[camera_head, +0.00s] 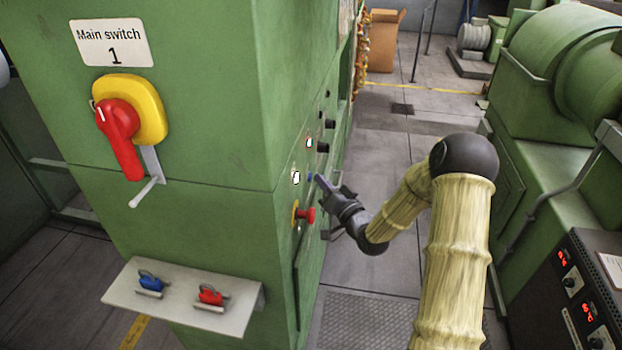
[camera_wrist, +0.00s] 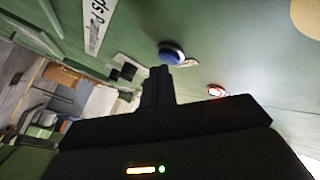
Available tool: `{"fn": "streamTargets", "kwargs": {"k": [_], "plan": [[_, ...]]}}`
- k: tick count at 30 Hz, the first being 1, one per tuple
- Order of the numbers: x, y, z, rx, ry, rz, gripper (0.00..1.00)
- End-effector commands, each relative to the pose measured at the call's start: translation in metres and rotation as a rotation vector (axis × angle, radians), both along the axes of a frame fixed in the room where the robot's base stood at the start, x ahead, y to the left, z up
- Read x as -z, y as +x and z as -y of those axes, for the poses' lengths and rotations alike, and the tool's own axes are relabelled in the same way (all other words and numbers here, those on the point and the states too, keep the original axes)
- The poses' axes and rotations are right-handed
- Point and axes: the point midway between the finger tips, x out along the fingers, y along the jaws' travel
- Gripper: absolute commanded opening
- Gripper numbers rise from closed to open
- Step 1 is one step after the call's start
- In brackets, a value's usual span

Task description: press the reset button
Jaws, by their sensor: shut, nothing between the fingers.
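A round blue push button (camera_wrist: 172,53) is on the green cabinet face in the wrist view; no readable "reset" label shows. In the head view it is a small blue spot (camera_head: 310,177), seen edge-on. My gripper (camera_head: 319,181) points at the cabinet side there. Its closed fingers (camera_wrist: 157,72) show in the wrist view, with their tips just below the blue button. I cannot tell whether the tips touch it. Nothing is held.
A red mushroom button (camera_head: 307,215) on a yellow plate sits below my gripper. A lit white lamp (camera_head: 296,177) and black knobs (camera_head: 323,147) are nearby. A grey shelf (camera_head: 180,300) holds blue and red padlocks. The main switch (camera_head: 125,120) is on the front.

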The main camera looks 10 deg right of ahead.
Motion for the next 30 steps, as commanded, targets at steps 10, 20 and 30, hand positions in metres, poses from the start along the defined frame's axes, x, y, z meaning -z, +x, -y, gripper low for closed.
{"fn": "streamTargets", "kwargs": {"k": [10, 20, 30], "plan": [[0.0, 0.0002, -0.0007, 0.0, 0.0, 0.0, 0.0], [0.0, 0.0012, -0.0037, -0.001, 0.0, 0.0, 0.0], [0.0001, 0.0022, -0.0071, -0.001, 0.0, 0.0, 0.0]]}}
